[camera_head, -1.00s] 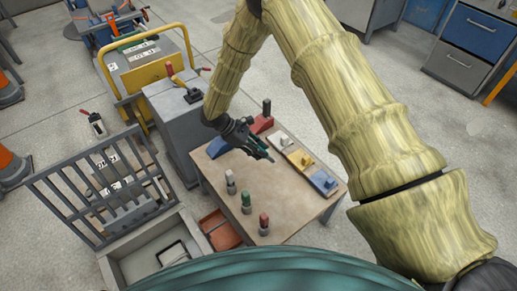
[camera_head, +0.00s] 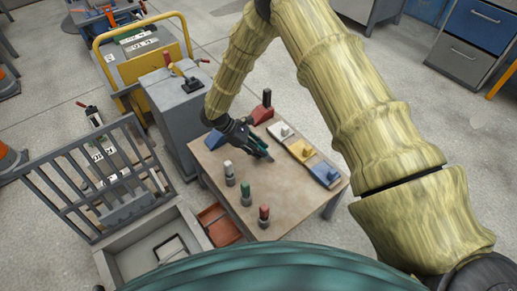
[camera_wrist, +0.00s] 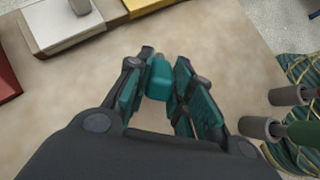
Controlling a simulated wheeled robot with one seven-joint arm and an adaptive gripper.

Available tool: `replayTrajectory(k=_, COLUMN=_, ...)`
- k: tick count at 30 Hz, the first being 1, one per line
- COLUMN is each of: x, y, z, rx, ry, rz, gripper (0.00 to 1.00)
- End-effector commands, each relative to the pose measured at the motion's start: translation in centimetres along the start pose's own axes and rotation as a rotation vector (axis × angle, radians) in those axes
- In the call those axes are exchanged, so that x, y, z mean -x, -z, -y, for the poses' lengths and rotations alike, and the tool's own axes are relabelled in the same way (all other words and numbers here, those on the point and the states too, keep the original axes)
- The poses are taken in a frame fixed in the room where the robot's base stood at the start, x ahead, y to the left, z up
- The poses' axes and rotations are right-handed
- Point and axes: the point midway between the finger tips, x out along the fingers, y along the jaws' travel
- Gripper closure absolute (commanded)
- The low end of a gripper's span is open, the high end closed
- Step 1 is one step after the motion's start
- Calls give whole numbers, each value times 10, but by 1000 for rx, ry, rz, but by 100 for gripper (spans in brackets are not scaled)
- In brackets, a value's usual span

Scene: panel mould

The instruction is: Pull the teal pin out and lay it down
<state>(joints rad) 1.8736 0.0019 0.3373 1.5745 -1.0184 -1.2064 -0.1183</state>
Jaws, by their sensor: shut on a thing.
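The teal pin (camera_wrist: 159,80) shows in the wrist view between my fingertips, a short teal block with a small tan end beyond it. My gripper (camera_wrist: 160,72) is shut on it; the fingers also have teal faces. The pin is hard to tell from the fingers there. I cannot tell whether the pin touches the table top.
White (camera_head: 281,132), yellow (camera_head: 301,151) and blue (camera_head: 325,173) blocks line the table's right edge. A red block (camera_head: 262,114) and a blue wedge (camera_head: 214,140) are behind. White-topped (camera_head: 229,172), green-topped (camera_head: 246,193) and red-topped (camera_head: 264,215) pegs stand in front. Bare table surrounds my gripper.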

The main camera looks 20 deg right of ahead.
Motion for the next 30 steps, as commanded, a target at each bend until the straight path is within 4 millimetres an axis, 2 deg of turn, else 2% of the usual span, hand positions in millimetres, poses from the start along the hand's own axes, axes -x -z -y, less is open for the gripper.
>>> replayTrajectory(k=5, x=0, y=0, z=0, rx=0, ry=0, rz=0, gripper=100)
replayTrajectory(k=6, x=0, y=0, z=0, rx=0, ry=0, rz=0, gripper=70)
replayTrajectory(k=9, x=0, y=0, z=0, rx=0, ry=0, rz=0, gripper=52)
replayTrajectory(k=20, x=2, y=0, z=0, rx=0, ry=-1, rz=0, gripper=52)
replayTrajectory(k=26, x=24, y=0, z=-1, rx=0, ry=-4, rz=-1, gripper=52)
replayTrajectory(k=30, x=49, y=0, z=-1, rx=0, ry=-5, rz=0, gripper=52)
